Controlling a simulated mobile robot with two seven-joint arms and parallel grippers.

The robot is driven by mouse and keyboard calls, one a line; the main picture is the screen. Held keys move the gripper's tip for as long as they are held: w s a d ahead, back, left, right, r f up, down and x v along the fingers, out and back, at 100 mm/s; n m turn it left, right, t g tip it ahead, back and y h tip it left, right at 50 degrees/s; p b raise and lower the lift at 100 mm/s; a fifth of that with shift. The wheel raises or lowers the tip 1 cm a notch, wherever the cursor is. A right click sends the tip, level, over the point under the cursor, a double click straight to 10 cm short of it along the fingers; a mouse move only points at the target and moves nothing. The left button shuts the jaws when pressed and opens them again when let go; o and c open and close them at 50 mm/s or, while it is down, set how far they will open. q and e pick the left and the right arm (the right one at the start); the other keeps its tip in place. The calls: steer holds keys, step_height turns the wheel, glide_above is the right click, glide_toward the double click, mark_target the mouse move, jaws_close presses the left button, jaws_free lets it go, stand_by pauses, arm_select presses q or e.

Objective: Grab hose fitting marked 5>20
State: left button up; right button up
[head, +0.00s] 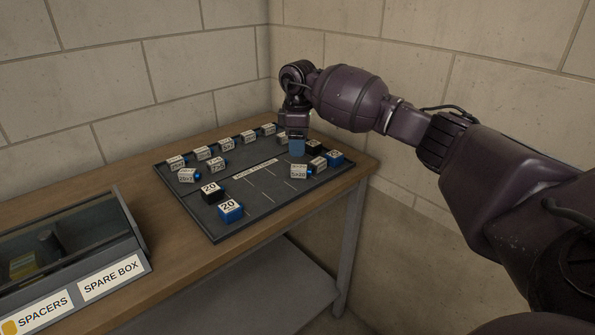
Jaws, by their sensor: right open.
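Several small block-shaped hose fittings with white label faces and blue or black parts stand on a dark tray (240,226) on the bench. A fitting near the tray's right side (299,172) has a small label that seems to end in 20; I cannot read it surely as 5>20. Other labels along the back row are too small to read. My right gripper (296,133) is open and points down over the tray's back right part. A blue block (297,148) shows right under its fingertips; I cannot tell whether they touch. My left gripper is not in view.
Two fittings marked 20, one black (211,193) and one blue (231,211), stand at the tray's front. A black fitting (314,147) and a blue one (335,158) stand right of my gripper. A spare box (110,267) sits at left. Brick walls enclose the back.

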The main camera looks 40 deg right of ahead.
mark_target(300, 167)
step_height(300, 167, down, 4)
steer(key=shift+r, duration=0.25)
steer(key=f, duration=0.1)
steer(key=f+b, duration=0.1)
steer(key=f, duration=0.3)
steer(key=shift+w+d+b, duration=0.1)
steer(key=shift+d+b, duration=0.25)
steer(key=shift+r, duration=0.1)
steer(key=shift+c, duration=0.3)
steer(key=c, duration=1)
